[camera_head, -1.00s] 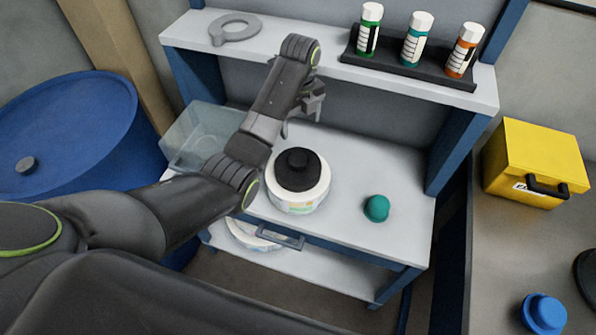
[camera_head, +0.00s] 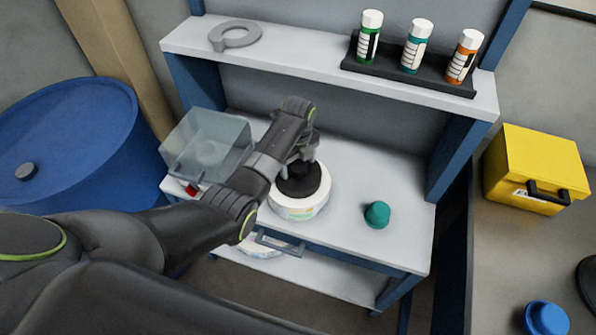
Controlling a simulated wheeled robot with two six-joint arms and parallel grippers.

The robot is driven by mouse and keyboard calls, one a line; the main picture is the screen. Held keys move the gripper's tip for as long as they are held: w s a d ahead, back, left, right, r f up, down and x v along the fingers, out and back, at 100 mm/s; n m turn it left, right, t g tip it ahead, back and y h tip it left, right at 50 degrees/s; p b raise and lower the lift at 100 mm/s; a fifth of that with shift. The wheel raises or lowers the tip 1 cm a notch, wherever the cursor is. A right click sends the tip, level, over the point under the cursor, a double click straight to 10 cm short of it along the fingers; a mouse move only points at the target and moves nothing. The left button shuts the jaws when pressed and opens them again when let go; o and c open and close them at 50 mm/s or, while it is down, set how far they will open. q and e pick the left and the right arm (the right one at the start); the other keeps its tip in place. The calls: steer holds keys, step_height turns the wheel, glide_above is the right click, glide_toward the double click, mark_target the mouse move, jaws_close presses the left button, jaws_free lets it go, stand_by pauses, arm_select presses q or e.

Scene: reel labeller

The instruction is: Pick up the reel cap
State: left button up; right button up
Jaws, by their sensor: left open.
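A white reel (camera_head: 302,207) with a coloured label stands on the worktop. The black reel cap (camera_head: 302,188) sits on top of it, its upper part partly hidden by my left gripper. My left gripper (camera_head: 295,168) is open and points down just over the cap. I cannot tell whether the fingers are around the cap's knob or still above it. My right gripper is not in view.
A teal knob (camera_head: 377,214) stands right of the reel. A clear bin (camera_head: 207,145) is at the left. The shelf (camera_head: 300,68) above holds a grey ring (camera_head: 236,36) and a dark rack (camera_head: 405,70) with several bottles. A yellow box (camera_head: 535,165) is at the right.

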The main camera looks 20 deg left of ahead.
arm_select(q)
steer(key=shift+f, duration=0.25)
steer(key=shift+r, duration=0.1)
steer(key=c, duration=1.2)
steer(key=shift+o, duration=0.2)
step_height(320, 180, up, 10)
step_height(320, 180, up, 7)
steer(key=p, duration=0.8)
glide_above(298, 165)
